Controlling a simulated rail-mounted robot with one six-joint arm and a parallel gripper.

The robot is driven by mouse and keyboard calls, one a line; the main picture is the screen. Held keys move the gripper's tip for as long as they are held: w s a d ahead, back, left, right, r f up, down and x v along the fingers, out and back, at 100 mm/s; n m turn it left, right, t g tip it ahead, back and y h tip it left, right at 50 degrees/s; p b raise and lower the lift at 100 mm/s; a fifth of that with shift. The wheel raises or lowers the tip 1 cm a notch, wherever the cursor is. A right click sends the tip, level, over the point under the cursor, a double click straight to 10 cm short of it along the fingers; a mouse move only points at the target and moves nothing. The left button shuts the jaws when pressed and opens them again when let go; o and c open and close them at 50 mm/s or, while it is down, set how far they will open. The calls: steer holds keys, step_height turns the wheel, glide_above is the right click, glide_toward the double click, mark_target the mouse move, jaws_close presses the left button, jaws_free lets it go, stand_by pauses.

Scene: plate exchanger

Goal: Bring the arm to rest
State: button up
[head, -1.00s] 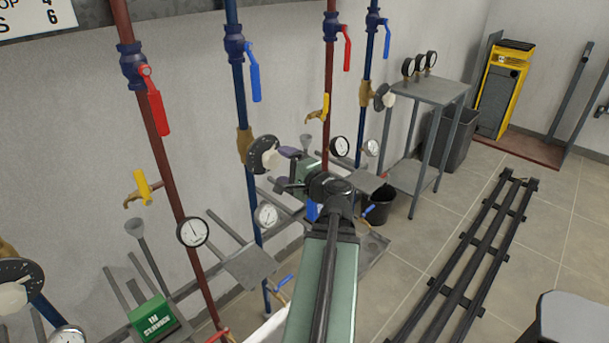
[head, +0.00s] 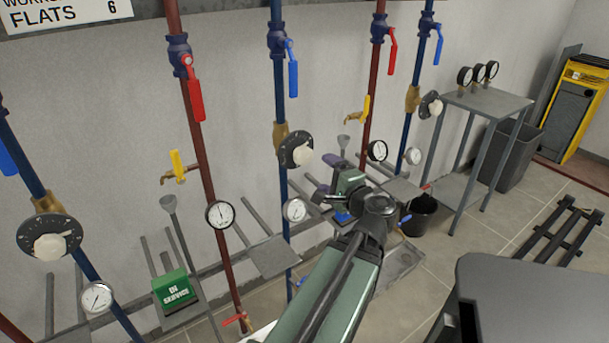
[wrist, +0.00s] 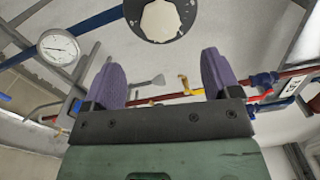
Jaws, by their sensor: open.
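My gripper (head: 334,180) shows in the head view at the end of my green arm, in front of the pipe wall. In the wrist view my gripper (wrist: 160,78) has two purple pads held wide apart, with nothing between them. Beyond the pads in the wrist view is a black dial with a pale knob (wrist: 160,20), apart from the fingers. In the head view the arm reaches away from the lower middle, and its forearm hides part of the floor and lower shelves.
Red and blue pipes carry valves, gauges and dials (head: 296,151) along the wall. A green "IN SERVICE" block (head: 174,289) sits on a low shelf. A black bucket (head: 420,216), a grey stand with gauges (head: 488,103) and a grey bin (head: 516,156) stand to the right. Floor rails (head: 562,236) lie at right.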

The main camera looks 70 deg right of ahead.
steer(key=shift+s, duration=0.15)
steer(key=w+a+f+n+g+y, duration=0.4)
steer(key=w+a+f+n+y, duration=0.4)
steer(key=w+f, duration=0.3)
steer(key=w+a+f+n+g+y, duration=0.2)
steer(key=w+a+f+n+g, duration=0.15)
steer(key=w+a+n, duration=0.4)
steer(key=w+a+f+n+g+y, duration=0.3)
steer(key=w+a+n+g, duration=0.15)
steer(key=w+a, duration=0.55)
steer(key=w+a+n+g+h, duration=0.1)
steer(key=w+a+n, duration=0.3)
steer(key=a, duration=0.8)
steer(key=w+a+n+g+h, duration=0.1)
steer(key=w+a+n, duration=0.25)
steer(key=a, duration=0.95)
step_height(320, 180, up, 18)
steer(key=p, duration=1.8)
steer(key=shift+w+r, duration=0.15)
steer(key=shift+w, duration=0.1)
